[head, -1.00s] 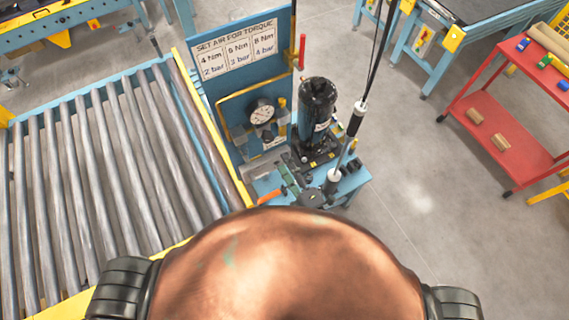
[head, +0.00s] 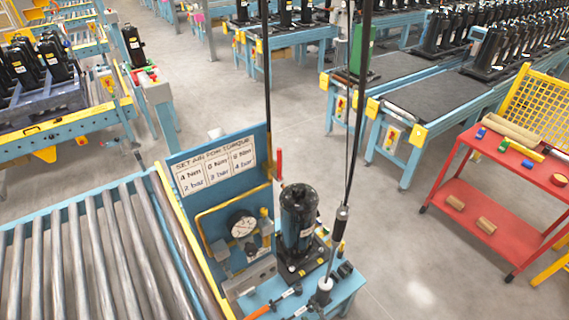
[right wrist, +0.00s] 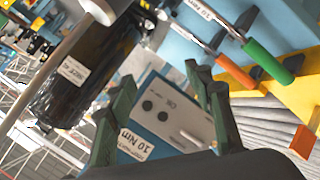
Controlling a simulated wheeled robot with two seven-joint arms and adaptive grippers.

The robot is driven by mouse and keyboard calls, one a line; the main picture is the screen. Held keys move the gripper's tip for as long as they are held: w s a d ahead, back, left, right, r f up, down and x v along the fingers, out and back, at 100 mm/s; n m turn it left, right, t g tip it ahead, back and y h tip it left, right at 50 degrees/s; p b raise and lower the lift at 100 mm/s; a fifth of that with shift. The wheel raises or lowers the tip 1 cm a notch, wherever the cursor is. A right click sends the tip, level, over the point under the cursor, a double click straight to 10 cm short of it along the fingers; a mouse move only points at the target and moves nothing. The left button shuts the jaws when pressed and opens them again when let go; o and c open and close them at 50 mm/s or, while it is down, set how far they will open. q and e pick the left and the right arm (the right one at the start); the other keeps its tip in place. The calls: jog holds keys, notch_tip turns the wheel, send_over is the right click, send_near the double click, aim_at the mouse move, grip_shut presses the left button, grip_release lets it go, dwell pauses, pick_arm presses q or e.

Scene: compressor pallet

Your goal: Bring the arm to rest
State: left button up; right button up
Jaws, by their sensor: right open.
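My right gripper (right wrist: 160,78) shows in the right wrist view, its two dark green fingers apart. Nothing is held between them. Behind the fingers is a grey-white box with round dark knobs (right wrist: 168,110) and a label reading 10 Nm. A black cylindrical compressor (right wrist: 82,72) with a white label lies to the left of the fingers in that view. Tools with an orange handle (right wrist: 234,72) and a green handle (right wrist: 268,62) are at the upper right. In the head view I cannot make out either gripper. My left gripper is in neither view.
In the head view, a black compressor (head: 298,218) stands on a small blue bench beside a blue torque panel (head: 222,165) with a gauge. A roller conveyor (head: 85,255) is at the left. A red cart (head: 470,205) stands right. Grey floor (head: 400,245) between is clear.

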jog(key=s+d+f+m+g+h+b, duration=0.1)
jog(key=s+d+f+m+g, duration=0.1)
jog(key=s+d+f, duration=0.5)
jog(key=s+d+f+m+g+h+b, duration=0.1)
jog(key=s+d+f+m, duration=0.25)
jog(key=f, duration=0.65)
jog(key=s+d+f+m+g+h, duration=0.1)
jog(key=s+d+f+m+g, duration=0.1)
jog(key=s+d+f, duration=0.55)
jog(key=s+d+f+m+g, duration=0.1)
jog(key=s+d+f+m, duration=0.1)
jog(key=s+f, duration=0.2)
jog(key=s+d+f+m+g+h+b, duration=0.1)
jog(key=s+f, duration=0.3)
jog(key=s, duration=0.6)
jog(key=s+d+f+m+g+b, duration=0.1)
jog(key=s+d+f+m+g, duration=0.2)
jog(key=s+f, duration=0.2)
jog(key=s, duration=0.3)
jog(key=shift+m+h, duration=0.3)
jog(key=shift+m, duration=0.05)
